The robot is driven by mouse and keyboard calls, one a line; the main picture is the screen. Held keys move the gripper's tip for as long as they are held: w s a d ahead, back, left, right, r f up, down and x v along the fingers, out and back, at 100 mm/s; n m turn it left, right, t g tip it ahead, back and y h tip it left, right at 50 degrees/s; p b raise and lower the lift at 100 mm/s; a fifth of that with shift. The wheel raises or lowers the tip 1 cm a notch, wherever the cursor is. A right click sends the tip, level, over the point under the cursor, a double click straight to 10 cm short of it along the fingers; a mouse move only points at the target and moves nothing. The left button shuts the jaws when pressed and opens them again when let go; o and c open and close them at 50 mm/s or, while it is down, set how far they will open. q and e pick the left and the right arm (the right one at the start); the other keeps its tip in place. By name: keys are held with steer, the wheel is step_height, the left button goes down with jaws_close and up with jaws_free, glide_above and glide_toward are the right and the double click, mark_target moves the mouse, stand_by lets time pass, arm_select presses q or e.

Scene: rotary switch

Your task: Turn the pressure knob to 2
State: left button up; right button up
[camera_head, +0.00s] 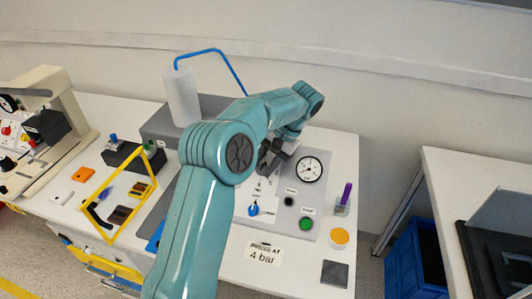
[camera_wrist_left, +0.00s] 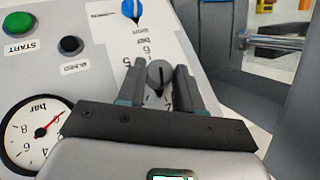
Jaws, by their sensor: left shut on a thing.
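The pressure knob (camera_wrist_left: 160,74) is a round grey knob with a dark pointer line, on a white panel with a printed number scale beside it. My left gripper (camera_wrist_left: 159,82) has one finger on each side of the knob and is shut on it. In the head view my left gripper (camera_head: 270,158) reaches the panel, and the arm hides the knob there. A round pressure gauge (camera_head: 308,169) sits right of the gripper; in the wrist view its dial (camera_wrist_left: 35,132) has a red needle. A sign reading "4 bar" (camera_head: 263,254) lies at the front. My right gripper is not in view.
A blue switch (camera_head: 253,209), a black button (camera_head: 289,201) and a green START button (camera_head: 306,224) are on the same panel. A white bottle (camera_head: 182,95) with a blue tube stands behind. A yellow frame (camera_head: 117,236) stands at left, and a purple-handled tool (camera_head: 346,195) at right.

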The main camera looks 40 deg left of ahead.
arm_select(q)
steer(key=shift+a+r+n+t+h+p, duration=0.1)
steer(key=shift+a+n+t+h+p, duration=0.05)
steer(key=shift+n+h+p, duration=0.4)
steer(key=shift+a+r+n+t+h+p, duration=0.1)
steer(key=shift+n+t+h+p, duration=0.05)
steer(key=shift+n+h+p, duration=0.4)
steer(key=shift+f, duration=0.1)
steer(key=o, duration=1)
steer(key=shift+o, duration=0.2)
